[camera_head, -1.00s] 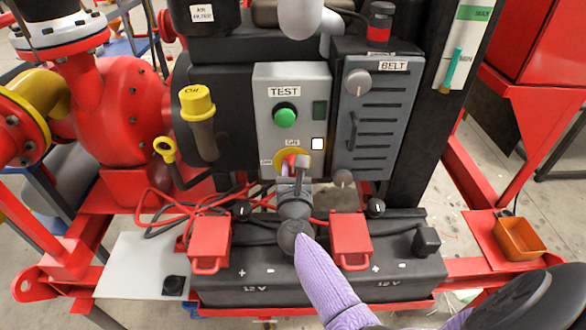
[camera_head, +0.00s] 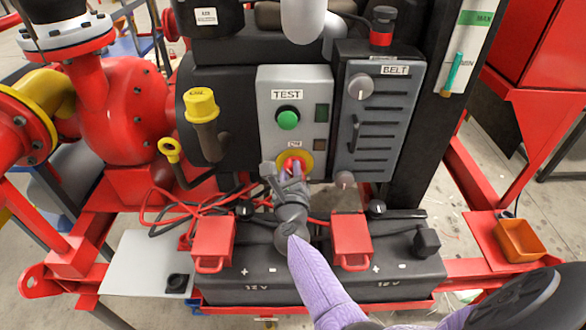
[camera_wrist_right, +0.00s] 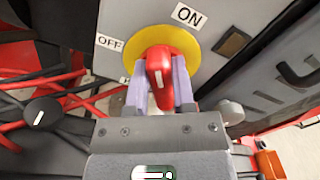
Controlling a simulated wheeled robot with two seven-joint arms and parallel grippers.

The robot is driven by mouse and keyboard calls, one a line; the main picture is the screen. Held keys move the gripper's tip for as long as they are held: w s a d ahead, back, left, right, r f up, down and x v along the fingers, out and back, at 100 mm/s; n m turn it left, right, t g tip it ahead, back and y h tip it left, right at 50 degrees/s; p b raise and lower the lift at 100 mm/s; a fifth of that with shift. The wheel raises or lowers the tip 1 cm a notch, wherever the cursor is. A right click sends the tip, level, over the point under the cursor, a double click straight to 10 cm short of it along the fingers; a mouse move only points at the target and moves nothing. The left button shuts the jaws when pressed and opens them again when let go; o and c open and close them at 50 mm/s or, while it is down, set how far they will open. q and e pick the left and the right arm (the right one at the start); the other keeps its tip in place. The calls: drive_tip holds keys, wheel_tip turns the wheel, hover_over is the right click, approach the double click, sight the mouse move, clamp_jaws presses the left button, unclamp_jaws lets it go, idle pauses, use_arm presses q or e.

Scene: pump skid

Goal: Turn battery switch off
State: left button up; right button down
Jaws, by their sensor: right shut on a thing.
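The battery switch is a red handle (camera_head: 292,164) on a yellow disc (camera_head: 306,160), low on the grey TEST panel (camera_head: 265,100). In the right wrist view the red handle (camera_wrist_right: 160,72) stands between my purple fingers, with the yellow disc (camera_wrist_right: 192,48) behind it. An ON label (camera_wrist_right: 188,16) is above right of the disc and an OFF label (camera_wrist_right: 110,42) is to its left. My right gripper (camera_head: 290,174) is shut on the handle, and its fingers (camera_wrist_right: 160,82) lie along both sides. My left gripper is not in view.
A green TEST button (camera_head: 288,118) and a dark square lamp (camera_head: 320,144) are on the panel. The BELT box (camera_head: 377,130) with knobs stands to the right. Two red terminal covers (camera_head: 212,238) (camera_head: 351,236) and the black batteries (camera_head: 300,290) lie below. Red and black cables run left.

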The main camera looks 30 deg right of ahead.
drive_tip(key=n, duration=0.5)
drive_tip(key=shift+w+a+f+n+p, duration=0.15)
drive_tip(key=shift+a+f+n+p, duration=0.15)
drive_tip(key=shift+p, duration=0.1)
drive_tip(key=n, duration=0.2)
drive_tip(key=f+n, duration=0.1)
drive_tip(key=n, duration=0.2)
drive_tip(key=shift+a+n, duration=0.1)
drive_tip(key=shift+n, duration=0.5)
drive_tip(key=shift+c, duration=2.3)
unclamp_jaws()
drive_tip(key=shift+p, duration=0.3)
